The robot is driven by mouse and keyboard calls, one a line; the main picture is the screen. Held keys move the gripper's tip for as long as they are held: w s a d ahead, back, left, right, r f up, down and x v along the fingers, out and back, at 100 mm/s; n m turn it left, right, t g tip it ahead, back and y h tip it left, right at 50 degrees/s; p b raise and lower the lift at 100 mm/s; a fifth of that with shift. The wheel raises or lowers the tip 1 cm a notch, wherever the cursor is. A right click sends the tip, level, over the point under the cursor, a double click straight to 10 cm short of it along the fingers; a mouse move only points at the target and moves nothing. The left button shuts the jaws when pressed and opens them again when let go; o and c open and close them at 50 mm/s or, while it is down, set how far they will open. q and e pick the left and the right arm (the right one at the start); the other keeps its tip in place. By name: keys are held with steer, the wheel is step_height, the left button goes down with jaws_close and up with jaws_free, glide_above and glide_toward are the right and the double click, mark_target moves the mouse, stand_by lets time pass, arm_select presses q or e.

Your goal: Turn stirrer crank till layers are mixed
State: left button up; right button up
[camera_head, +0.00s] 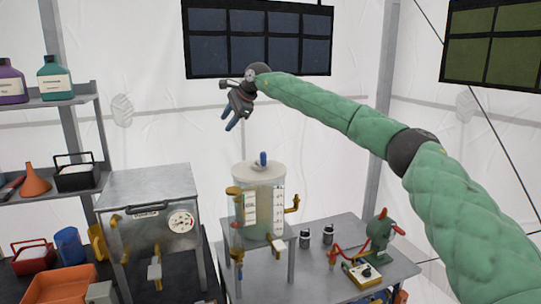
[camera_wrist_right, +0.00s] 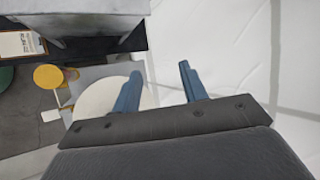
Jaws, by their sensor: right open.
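A clear cylindrical vessel (camera_head: 264,215) with printed scales and a white lid (camera_head: 248,172) stands upright on the grey metal stand. A blue knob (camera_head: 263,158) sits on the lid. A brass crank-like handle (camera_head: 293,204) sticks out from the vessel's right side. The contents look pale and cloudy; separate layers cannot be made out. My right gripper (camera_head: 228,119) is open and empty, above and slightly left of the lid, apart from it. In the right wrist view its blue fingers (camera_wrist_right: 160,72) are spread, with a round pale lid (camera_wrist_right: 97,97) partly behind one finger. My left gripper is out of view.
A metal box with a dial (camera_head: 150,222) stands left of the vessel. Shelves with bottles (camera_head: 55,80) and an orange funnel (camera_head: 35,181) are farther left. A green hand-cranked device (camera_head: 380,233) and small dark jars (camera_head: 328,235) stand to the right. Air above the lid is free.

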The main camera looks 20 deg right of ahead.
steer(key=s+d+f+n+g+h, duration=0.2)
steer(key=d+f+h, duration=0.1)
steer(key=d, duration=0.3)
steer(key=n+g+h, duration=0.3)
steer(key=g, duration=0.1)
glide_above(263, 153)
steer(key=shift+w+f, duration=0.35)
steer(key=shift+f, duration=0.25)
steer(key=shift+d+f+n, duration=0.1)
steer(key=shift+d+n, duration=0.15)
steer(key=shift+n, duration=0.45)
steer(key=shift+s+a+f+p, duration=0.1)
steer(key=shift+f+p, duration=0.3)
steer(key=shift+f, duration=0.1)
step_height(263, 153, down, 5)
steer(key=p, duration=0.2)
steer(key=shift+f+p, duration=0.2)
steer(key=shift+p, duration=0.1)
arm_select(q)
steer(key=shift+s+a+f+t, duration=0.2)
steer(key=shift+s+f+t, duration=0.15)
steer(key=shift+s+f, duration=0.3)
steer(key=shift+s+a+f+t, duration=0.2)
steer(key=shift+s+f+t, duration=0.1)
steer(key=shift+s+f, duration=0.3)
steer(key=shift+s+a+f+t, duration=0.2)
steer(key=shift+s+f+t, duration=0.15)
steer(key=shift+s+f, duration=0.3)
arm_select(e)
steer(key=shift+f, duration=0.65)
